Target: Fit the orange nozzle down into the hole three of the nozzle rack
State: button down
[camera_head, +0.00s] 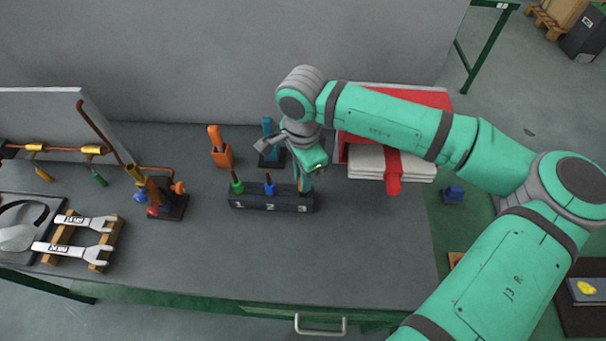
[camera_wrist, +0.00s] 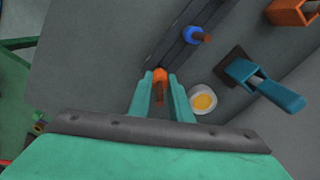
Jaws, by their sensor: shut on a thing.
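The nozzle rack (camera_head: 271,204) is a dark bar on the table, marked 1, 2 and 3 in the head view. A green nozzle (camera_head: 237,186) stands at one and a blue nozzle (camera_head: 269,188) at two. My gripper (camera_head: 305,187) is over the rack's right end, at three. In the wrist view its fingers (camera_wrist: 160,88) are shut on the orange nozzle (camera_wrist: 160,76), with a brown tip showing between them. The orange nozzle is in line with the near end of the rack (camera_wrist: 181,43). Hole three is hidden, so I cannot tell whether the nozzle is in it.
A white-and-yellow round thing (camera_wrist: 203,99) is beside my gripper. The table front is clear.

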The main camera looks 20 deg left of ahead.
jog(key=shift+f, duration=1.25)
jog(key=c, duration=1.5)
grip_release()
jog(key=shift+c, duration=0.2)
jog(key=shift+f, duration=0.1)
notch_tip(320, 180, up, 11)
jog(key=shift+f, duration=0.1)
